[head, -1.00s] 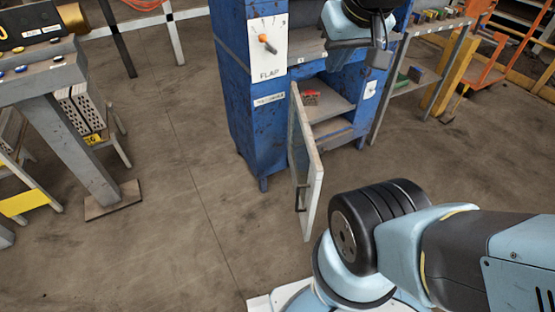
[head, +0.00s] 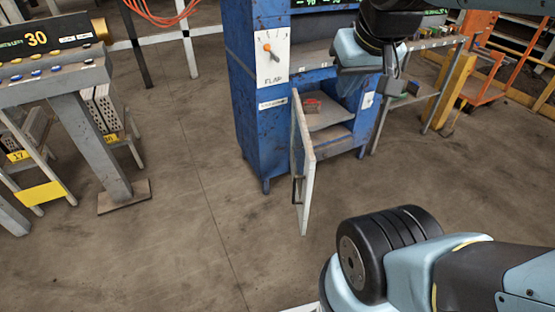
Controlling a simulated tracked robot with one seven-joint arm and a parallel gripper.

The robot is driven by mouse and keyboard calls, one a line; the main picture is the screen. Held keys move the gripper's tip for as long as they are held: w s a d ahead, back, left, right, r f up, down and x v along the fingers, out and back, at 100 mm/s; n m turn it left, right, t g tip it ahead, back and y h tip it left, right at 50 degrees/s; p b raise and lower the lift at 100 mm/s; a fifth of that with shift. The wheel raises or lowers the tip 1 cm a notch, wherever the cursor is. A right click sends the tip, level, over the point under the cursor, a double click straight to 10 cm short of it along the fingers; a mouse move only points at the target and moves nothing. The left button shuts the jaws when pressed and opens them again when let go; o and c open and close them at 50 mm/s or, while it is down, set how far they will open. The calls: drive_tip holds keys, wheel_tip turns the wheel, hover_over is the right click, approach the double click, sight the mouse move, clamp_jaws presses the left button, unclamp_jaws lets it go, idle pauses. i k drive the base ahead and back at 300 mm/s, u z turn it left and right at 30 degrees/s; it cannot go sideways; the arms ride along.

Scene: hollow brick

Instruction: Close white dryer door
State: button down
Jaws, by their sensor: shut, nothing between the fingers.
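The white door (head: 307,175) stands wide open at the front of a blue cabinet (head: 262,140). It is hinged at the left of the opening and swings out toward me, with a dark bar handle (head: 296,190) on its left face. The opening shows a grey shelf (head: 330,118) with a small reddish brick (head: 312,105) on it. My gripper (head: 389,90) is small and dark, below my wrist, to the right of the door and in front of the cabinet's right side. It is shut and empty, apart from the door.
A FLAP panel with an orange knob (head: 267,47) is on the cabinet's left front. A grey stand (head: 95,140) with buttons is at the left. A side table (head: 425,95) and an orange cart (head: 485,75) are at the right. The floor left of the door is clear.

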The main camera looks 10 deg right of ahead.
sight(302, 157)
drive_tip(key=z, duration=0.2)
drive_tip(key=i, duration=0.85)
drive_tip(key=u, duration=0.2)
drive_tip(key=k, duration=0.9)
drive_tip(key=z, duration=0.2)
drive_tip(key=i, duration=0.9)
drive_tip(key=u, duration=0.1)
